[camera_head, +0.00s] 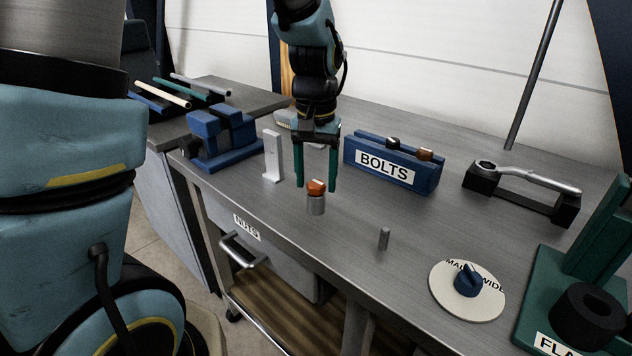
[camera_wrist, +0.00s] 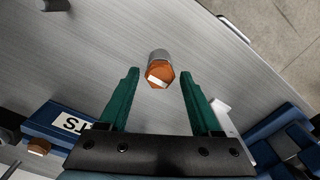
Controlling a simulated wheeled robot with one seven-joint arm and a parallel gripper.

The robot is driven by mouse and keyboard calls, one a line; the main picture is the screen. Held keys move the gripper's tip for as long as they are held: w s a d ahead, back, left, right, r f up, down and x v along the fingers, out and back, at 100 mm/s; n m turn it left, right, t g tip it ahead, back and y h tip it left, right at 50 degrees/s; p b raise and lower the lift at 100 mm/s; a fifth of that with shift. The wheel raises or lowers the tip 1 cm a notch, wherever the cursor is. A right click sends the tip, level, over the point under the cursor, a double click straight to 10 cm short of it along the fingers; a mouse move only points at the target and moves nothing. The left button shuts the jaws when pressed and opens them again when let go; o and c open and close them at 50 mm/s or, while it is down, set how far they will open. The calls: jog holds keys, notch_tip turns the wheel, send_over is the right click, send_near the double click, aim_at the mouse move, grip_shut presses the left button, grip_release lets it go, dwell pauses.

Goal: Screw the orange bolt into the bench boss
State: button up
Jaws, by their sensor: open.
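The orange bolt (camera_head: 317,187) sits upright on top of the grey cylindrical bench boss (camera_head: 317,205), near the front edge of the bench. In the wrist view the orange hex head (camera_wrist: 160,74), with a pale mark on it, shows with the boss (camera_wrist: 158,55) behind it. How deep the bolt sits is hidden. My gripper (camera_head: 317,184) has its green fingers apart, pointing down above the bench. In the wrist view the bolt head lies between and just beyond the open fingertips (camera_wrist: 158,72), touching neither.
A blue BOLTS rack (camera_head: 390,165) holding a black and an orange bolt stands to the right. A metal post (camera_head: 384,238), a dial (camera_head: 468,280), a wrench on a black stand (camera_head: 520,190) and a green fixture (camera_head: 560,290) lie further right. A blue vise (camera_head: 222,138) and white bracket (camera_head: 271,155) stand left.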

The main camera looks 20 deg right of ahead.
jog(key=n+p, duration=0.1)
jog(key=n, duration=0.1)
jog(key=n+p, duration=0.1)
jog(key=n, duration=0.1)
jog(key=shift+r+n, duration=0.2)
jog(key=shift+n, duration=0.2)
jog(key=shift+f+n+p, duration=0.15)
jog(key=shift+n+p, duration=0.2)
jog(key=shift+n, duration=0.75)
jog(key=n+p, duration=0.1)
jog(key=n, duration=0.1)
jog(key=n+p, duration=0.2)
jog(key=shift+r, duration=0.3)
jog(key=n+p, duration=0.4)
jog(key=n, duration=0.1)
jog(key=shift+p, duration=0.35)
jog(key=n, duration=0.1)
jog(key=n+p, duration=0.1)
jog(key=shift+f+n, duration=0.35)
jog(key=shift+n, duration=0.05)
grip_shut()
jog(key=m+b, duration=0.1)
jog(key=m, duration=0.4)
jog(key=shift+f, duration=0.1)
jog(key=m, duration=0.4)
jog(key=shift+b, duration=0.35)
jog(key=m, duration=0.3)
